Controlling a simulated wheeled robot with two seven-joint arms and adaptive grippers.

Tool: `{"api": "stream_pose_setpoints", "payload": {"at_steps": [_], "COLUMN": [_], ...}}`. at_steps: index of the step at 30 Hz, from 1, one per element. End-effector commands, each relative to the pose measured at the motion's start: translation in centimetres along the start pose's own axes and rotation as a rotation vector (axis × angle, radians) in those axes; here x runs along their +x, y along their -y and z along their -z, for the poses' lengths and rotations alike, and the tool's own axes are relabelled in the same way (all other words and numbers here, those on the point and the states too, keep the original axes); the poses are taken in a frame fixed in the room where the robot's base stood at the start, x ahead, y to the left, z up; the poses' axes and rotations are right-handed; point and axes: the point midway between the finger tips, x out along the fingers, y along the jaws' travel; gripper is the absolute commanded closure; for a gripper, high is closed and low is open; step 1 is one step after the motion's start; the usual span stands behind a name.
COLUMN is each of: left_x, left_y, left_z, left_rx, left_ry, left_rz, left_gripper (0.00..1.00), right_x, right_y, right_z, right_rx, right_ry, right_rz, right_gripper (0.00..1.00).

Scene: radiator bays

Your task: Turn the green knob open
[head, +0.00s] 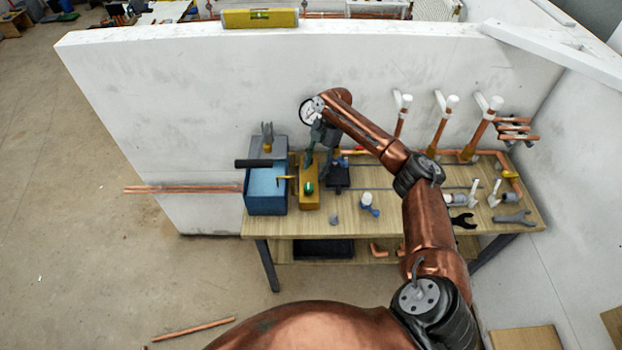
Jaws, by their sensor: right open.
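The green knob (309,188) is small and round and sits on the front of a yellow-brown block (309,203) on the workbench. My right gripper (317,165) hangs down from the raised arm just above and behind the knob, with its fingers apart and nothing seen between them. I cannot tell from this view whether a finger touches the block; the knob itself looks clear. My left gripper is not in view.
A blue box (266,192) stands close left of the block. A dark fixture (338,178) and a white-and-blue valve (369,204) are to its right. The front strip of the bench (300,226) is mostly clear.

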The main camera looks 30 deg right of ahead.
Motion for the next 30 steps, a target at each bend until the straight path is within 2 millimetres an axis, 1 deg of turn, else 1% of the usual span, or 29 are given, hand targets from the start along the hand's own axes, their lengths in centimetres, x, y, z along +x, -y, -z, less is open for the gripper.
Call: {"api": "stream_pose_setpoints", "payload": {"at_steps": [1, 3, 6, 9, 13, 27, 30], "left_x": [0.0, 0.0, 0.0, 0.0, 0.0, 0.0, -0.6], "left_y": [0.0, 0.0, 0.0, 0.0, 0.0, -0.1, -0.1], "left_z": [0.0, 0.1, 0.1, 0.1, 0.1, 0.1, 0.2], "left_rx": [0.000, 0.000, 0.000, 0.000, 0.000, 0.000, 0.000], "left_ry": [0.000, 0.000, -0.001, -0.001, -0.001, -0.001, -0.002], "left_rz": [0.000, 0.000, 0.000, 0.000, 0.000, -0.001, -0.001], "left_gripper": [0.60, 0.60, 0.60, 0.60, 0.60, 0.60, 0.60], "right_x": [-1.2, -2.3, -3.6, -4.4, -4.8, -4.8, -5.4], "right_y": [-0.1, -0.1, -0.1, -0.1, -0.1, -0.1, -0.1], "right_z": [0.0, 0.0, 0.0, 0.0, 0.0, 0.0, 0.2], "right_rx": [0.000, 0.000, 0.000, -0.001, -0.001, -0.001, -0.001], "right_ry": [0.001, 0.001, 0.001, 0.001, 0.001, 0.001, 0.001], "right_rz": [-0.003, -0.003, -0.002, -0.001, -0.001, -0.001, -0.002], "right_gripper": [0.56, 0.56, 0.56, 0.56, 0.56, 0.56, 0.56]}}
